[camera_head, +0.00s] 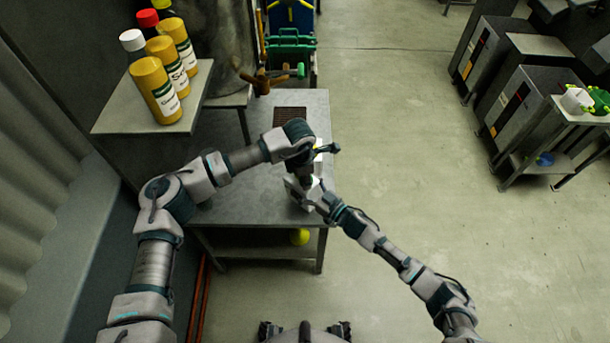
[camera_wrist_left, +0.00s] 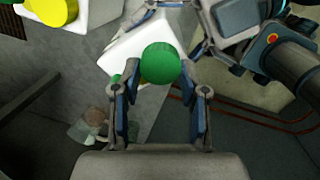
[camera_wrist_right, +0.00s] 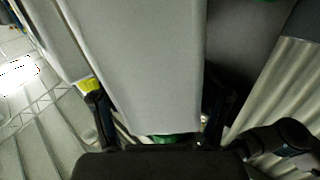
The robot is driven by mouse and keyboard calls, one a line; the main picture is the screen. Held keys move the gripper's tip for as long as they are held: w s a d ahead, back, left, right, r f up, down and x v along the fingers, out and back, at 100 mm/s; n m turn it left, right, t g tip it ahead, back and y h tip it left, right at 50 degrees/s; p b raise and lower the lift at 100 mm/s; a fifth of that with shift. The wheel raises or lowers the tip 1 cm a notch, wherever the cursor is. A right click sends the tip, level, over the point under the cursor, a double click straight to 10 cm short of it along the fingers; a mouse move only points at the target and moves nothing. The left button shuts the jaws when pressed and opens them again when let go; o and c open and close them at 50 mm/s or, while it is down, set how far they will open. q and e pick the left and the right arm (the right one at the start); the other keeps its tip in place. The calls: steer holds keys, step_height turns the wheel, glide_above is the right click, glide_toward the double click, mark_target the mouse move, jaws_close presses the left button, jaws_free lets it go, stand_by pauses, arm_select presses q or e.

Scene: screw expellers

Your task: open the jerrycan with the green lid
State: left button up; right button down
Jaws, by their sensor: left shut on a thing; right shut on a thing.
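The white jerrycan (camera_wrist_left: 117,57) with the green lid (camera_wrist_left: 160,63) stands near the table's front right corner. In the left wrist view the lid sits between the fingers of my left gripper (camera_wrist_left: 160,84), which is shut on it. In the head view my left gripper (camera_head: 304,176) comes down over the jerrycan from above and hides most of it. My right gripper (camera_head: 318,194) reaches in from the right and is shut on the jerrycan's body. In the right wrist view, the pale body (camera_wrist_right: 145,65) fills the space between its fingers.
A white jerrycan with a yellow lid (camera_wrist_left: 52,8) stands close by. The metal table (camera_head: 235,205) has free room at left. Several yellow bottles (camera_head: 157,90) stand on a shelf (camera_head: 112,122) at upper left. A yellow object (camera_head: 299,237) lies on the lower shelf.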

arm_select(q)
steer(key=shift+s+r, duration=0.1)
steer(key=shift+r, duration=0.05)
arm_select(e)
steer(key=shift+w+d+f, duration=0.15)
arm_select(q)
steer(key=shift+r, duration=1)
steer(key=r, duration=0.4)
steer(key=shift+s+a, duration=0.2)
steer(key=shift+s, duration=0.05)
arm_select(e)
jaws_free()
